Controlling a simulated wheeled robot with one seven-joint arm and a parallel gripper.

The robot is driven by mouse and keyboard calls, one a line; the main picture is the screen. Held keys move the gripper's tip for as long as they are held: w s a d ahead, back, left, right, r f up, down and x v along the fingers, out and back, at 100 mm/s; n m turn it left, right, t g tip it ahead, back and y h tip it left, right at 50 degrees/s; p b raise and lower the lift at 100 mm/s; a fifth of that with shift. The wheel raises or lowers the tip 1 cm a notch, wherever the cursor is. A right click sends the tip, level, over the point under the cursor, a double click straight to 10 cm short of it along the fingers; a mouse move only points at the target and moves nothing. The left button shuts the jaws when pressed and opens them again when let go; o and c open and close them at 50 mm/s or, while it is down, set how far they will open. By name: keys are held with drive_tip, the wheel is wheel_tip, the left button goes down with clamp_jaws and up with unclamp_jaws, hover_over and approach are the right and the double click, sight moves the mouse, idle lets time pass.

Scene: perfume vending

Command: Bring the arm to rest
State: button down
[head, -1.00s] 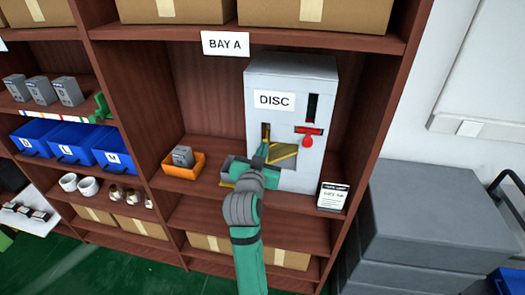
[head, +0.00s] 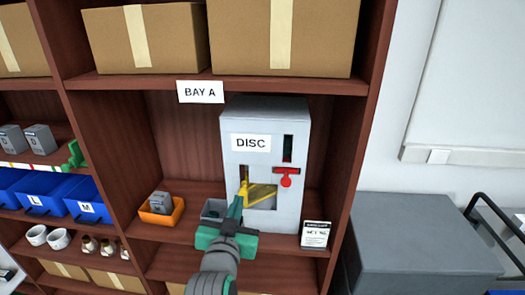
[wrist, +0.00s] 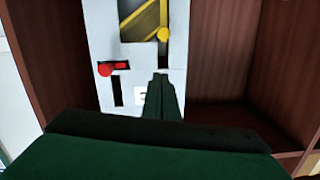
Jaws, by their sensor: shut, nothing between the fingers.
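My gripper (head: 237,208) is shut and empty, its fingers pointing up in front of the lower left of the grey dispenser marked DISC (head: 233,118). In the wrist view the closed fingers (wrist: 163,85) point at the dispenser's front (wrist: 97,35). I cannot tell whether the fingertips touch it. My green and grey arm reaches in from the bottom of the head view.
The dispenser has a red lever (head: 286,181) and a yellow part (head: 262,193) in its opening. A grey tray (head: 212,212) lies left of my gripper. A small sign (head: 315,235) stands right.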

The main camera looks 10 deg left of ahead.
drive_tip(key=s+d+f+n, duration=0.1)
drive_tip(key=s+d+f, duration=0.1)
drive_tip(key=s+f, duration=0.35)
drive_tip(key=s+d+f+g+y, duration=0.1)
drive_tip(key=s+d+f, duration=0.15)
drive_tip(key=f, duration=0.65)
drive_tip(key=s+d+f+n, duration=0.1)
drive_tip(key=s+f, duration=0.4)
drive_tip(key=f, duration=0.3)
drive_tip(key=s+d+f, duration=0.1)
drive_tip(key=s+d, duration=0.1)
drive_tip(key=s, duration=0.7)
drive_tip(key=s+d+f, duration=0.2)
drive_tip(key=s, duration=0.8)
drive_tip(key=s+d+f+h, duration=0.1)
drive_tip(key=s+d+f, duration=0.1)
drive_tip(key=s, duration=0.7)
drive_tip(key=shift+s+d, duration=0.15)
drive_tip(key=shift+d, duration=0.15)
drive_tip(key=shift+f, duration=0.1)
